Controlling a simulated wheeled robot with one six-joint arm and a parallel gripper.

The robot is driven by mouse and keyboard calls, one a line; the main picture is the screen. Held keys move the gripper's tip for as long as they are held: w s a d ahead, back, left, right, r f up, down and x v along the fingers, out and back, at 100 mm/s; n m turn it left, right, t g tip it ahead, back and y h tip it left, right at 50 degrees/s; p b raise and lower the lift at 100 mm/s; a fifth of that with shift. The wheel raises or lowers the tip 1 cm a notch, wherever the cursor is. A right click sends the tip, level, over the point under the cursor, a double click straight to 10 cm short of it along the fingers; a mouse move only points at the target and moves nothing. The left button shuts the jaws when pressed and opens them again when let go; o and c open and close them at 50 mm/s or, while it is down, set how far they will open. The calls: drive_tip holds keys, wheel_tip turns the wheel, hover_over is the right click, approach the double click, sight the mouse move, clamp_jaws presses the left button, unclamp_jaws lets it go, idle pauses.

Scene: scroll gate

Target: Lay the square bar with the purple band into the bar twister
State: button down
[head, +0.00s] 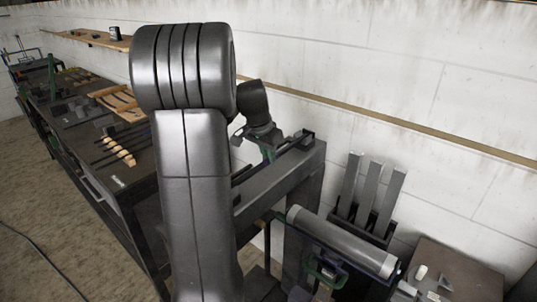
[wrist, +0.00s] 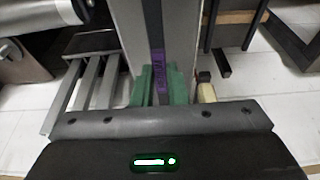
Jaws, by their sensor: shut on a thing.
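In the wrist view, the square bar (wrist: 153,25) is a thin dark strip running away from my gripper (wrist: 160,92), with a purple band (wrist: 158,70) close to the jaws. My gripper's green fingers are shut on the bar. Behind the bar is the broad grey bed of what looks like the bar twister (wrist: 183,30), and the bar lines up roughly along it. I cannot tell whether they touch. In the head view, the grey bench-like twister (head: 285,180) stands against the wall, with my gripper (head: 267,154) over its far part. My arm hides much of it.
A grey roller (head: 340,240) lies in front of the twister. Several upright grey slabs (head: 370,195) stand in a rack by the wall. A dark workbench (head: 85,135) with rods and tools is on the left. Open floor (head: 50,220) lies at the lower left.

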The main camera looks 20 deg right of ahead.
drive_tip(key=shift+f, duration=0.2)
idle(0.3)
drive_tip(key=c, duration=1.4)
unclamp_jaws()
drive_tip(key=shift+o, duration=0.2)
drive_tip(key=b+v, duration=0.1)
drive_tip(key=v, duration=1.2)
drive_tip(key=shift+r, duration=0.4)
drive_tip(key=x, duration=1.3)
drive_tip(key=shift+f+p, duration=0.35)
drive_tip(key=shift+r, duration=0.1)
drive_tip(key=shift+f, duration=0.2)
